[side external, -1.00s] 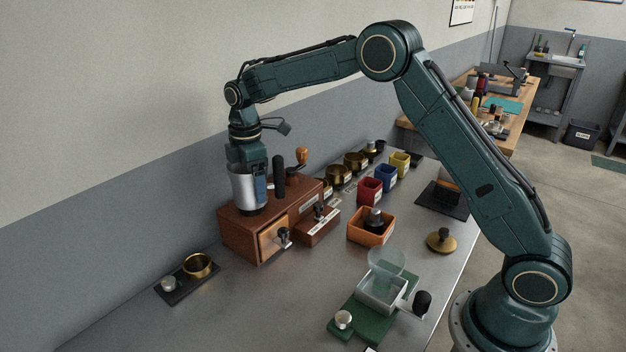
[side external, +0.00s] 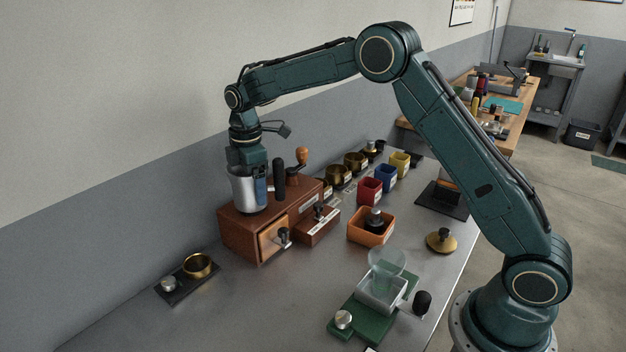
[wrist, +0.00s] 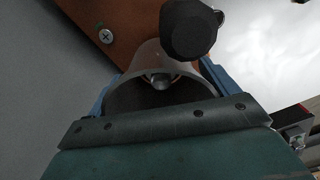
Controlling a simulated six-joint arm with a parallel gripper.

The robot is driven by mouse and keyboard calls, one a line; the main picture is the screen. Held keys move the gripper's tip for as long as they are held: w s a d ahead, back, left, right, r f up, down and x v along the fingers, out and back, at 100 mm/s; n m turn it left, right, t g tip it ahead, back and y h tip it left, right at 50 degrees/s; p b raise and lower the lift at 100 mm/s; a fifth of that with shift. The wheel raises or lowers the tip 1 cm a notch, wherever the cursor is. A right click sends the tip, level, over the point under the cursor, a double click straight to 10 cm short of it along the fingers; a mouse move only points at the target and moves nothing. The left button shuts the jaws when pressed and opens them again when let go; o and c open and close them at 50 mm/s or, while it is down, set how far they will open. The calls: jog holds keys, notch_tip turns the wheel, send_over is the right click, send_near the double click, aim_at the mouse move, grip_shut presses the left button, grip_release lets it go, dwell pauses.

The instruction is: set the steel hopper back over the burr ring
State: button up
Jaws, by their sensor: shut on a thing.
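The steel hopper (side external: 243,192) is upright at the left end of the wooden grinder box (side external: 237,227), low over its top. My gripper (side external: 256,189) is shut on the hopper, with a blue finger at its side. In the wrist view, blue fingers flank the hopper (wrist: 158,58), and I look into its open mouth. A small bright metal part (wrist: 160,80) shows inside it. The burr ring is not clearly visible, and the hopper hides the spot below it. I cannot tell whether the hopper touches the box top.
A black upright handle (side external: 280,178) stands close to the hopper's right; a black knob (wrist: 190,28) looms close in the wrist view. A wooden-knobbed crank (side external: 301,157) is behind it. A black tray (side external: 186,289) with a brass cup lies front left.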

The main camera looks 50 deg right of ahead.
jog(key=shift+f, duration=0.8)
jog(key=o, duration=0.9)
notch_tip(320, 180, up, 14)
jog(key=shift+f, duration=0.1)
dwell(0.8)
